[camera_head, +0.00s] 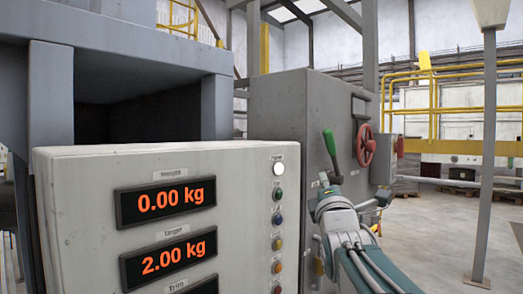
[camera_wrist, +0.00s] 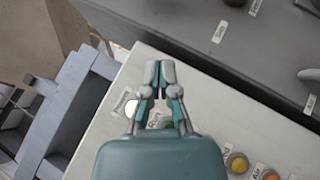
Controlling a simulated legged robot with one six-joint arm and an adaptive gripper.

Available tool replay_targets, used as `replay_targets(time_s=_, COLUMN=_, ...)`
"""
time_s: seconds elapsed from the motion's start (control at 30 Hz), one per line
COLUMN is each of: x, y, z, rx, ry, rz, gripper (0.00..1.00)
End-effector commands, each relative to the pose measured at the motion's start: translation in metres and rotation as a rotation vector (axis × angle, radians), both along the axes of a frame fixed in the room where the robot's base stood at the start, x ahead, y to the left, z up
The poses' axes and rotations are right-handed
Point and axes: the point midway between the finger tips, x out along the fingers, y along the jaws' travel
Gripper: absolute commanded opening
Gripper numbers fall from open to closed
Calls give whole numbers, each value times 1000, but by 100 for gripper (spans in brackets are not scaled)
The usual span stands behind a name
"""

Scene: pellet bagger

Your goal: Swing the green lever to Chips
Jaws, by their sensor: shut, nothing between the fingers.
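The green lever (camera_head: 329,144) stands on the side of the grey cabinet in the head view, its green grip up and leaning slightly left. Its lower end meets a grey pivot, partly behind my arm. In the wrist view, I cannot make out the green grip. My gripper (camera_wrist: 158,68) is shut and empty in the wrist view, seen in front of the pale control panel (camera_wrist: 108,125). In the head view, the end of my arm is just below the lever, and I cannot make out the fingertips. The labels on the cabinet are too small to read surely.
A red handwheel (camera_head: 366,146) is right of the lever on the grey cabinet (camera_head: 290,105). The control panel (camera_head: 75,200) carries a column of coloured buttons and displays reading 0.00 kg and 2.00 kg. A grey post (camera_head: 489,150) and yellow railings stand at right; open floor lies between.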

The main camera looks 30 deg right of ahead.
Motion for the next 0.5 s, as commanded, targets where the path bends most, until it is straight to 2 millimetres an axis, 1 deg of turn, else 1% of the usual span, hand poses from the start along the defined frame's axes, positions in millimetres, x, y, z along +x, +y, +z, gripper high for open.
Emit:
replay_targets(time_s=0.17, x=8, y=-4, z=3, rx=2, ry=0, rz=1, gripper=0)
replay_targets(time_s=0.5, x=54, y=-28, z=25, rx=2, ry=2, rz=2, gripper=0)
